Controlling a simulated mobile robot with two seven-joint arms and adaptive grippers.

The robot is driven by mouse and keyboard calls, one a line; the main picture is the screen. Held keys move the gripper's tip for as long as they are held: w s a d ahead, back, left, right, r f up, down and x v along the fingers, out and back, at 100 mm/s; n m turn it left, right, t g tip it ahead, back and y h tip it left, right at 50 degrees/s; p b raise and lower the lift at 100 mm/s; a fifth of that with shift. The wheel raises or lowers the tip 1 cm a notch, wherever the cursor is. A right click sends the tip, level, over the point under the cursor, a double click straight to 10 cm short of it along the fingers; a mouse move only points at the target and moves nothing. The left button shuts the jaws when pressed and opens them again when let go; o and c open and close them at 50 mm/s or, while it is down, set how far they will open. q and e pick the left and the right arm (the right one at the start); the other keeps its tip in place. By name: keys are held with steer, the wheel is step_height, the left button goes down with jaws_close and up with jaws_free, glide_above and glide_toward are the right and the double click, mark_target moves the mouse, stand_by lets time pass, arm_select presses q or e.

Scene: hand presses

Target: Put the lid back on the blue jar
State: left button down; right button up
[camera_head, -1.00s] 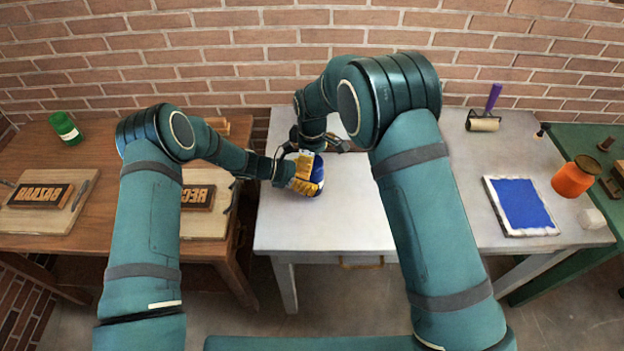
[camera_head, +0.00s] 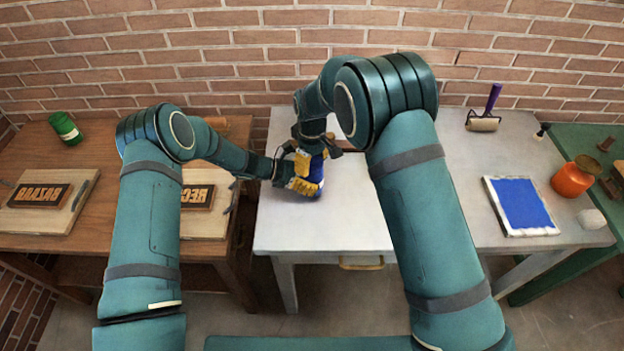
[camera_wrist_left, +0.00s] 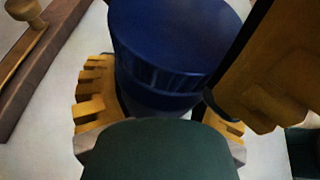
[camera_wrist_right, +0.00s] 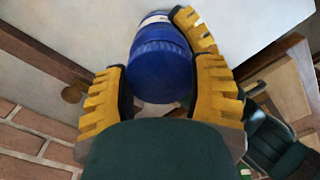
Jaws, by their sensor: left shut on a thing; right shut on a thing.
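The blue jar (camera_head: 318,180) stands on the white table near its left side. In the left wrist view the blue lid (camera_wrist_left: 180,30) is at the top of the jar (camera_wrist_left: 160,100), in line with it; I cannot tell whether it is fully seated. My left gripper (camera_head: 302,186) is shut around the jar's body from the left. My right gripper (camera_head: 316,150) comes from above and behind, its fingers around the lid; the right wrist view shows the lid (camera_wrist_right: 160,70) between them. A bit of the jar's white label (camera_wrist_right: 155,18) shows there. The grippers hide much of the jar.
The white table (camera_head: 350,225) has free room in front. A blue ink slab (camera_head: 520,204), a purple-handled roller (camera_head: 485,120) and an orange jar (camera_head: 572,180) are at right. At left, a wooden table holds a green jar (camera_head: 65,128) and letter blocks (camera_head: 40,194).

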steer(key=o, duration=1.3)
steer(key=shift+c, duration=0.2)
steer(key=shift+r, duration=0.1)
steer(key=shift+r, duration=2.2)
steer(key=shift+o, duration=0.4)
steer(key=shift+r+n, duration=1.7)
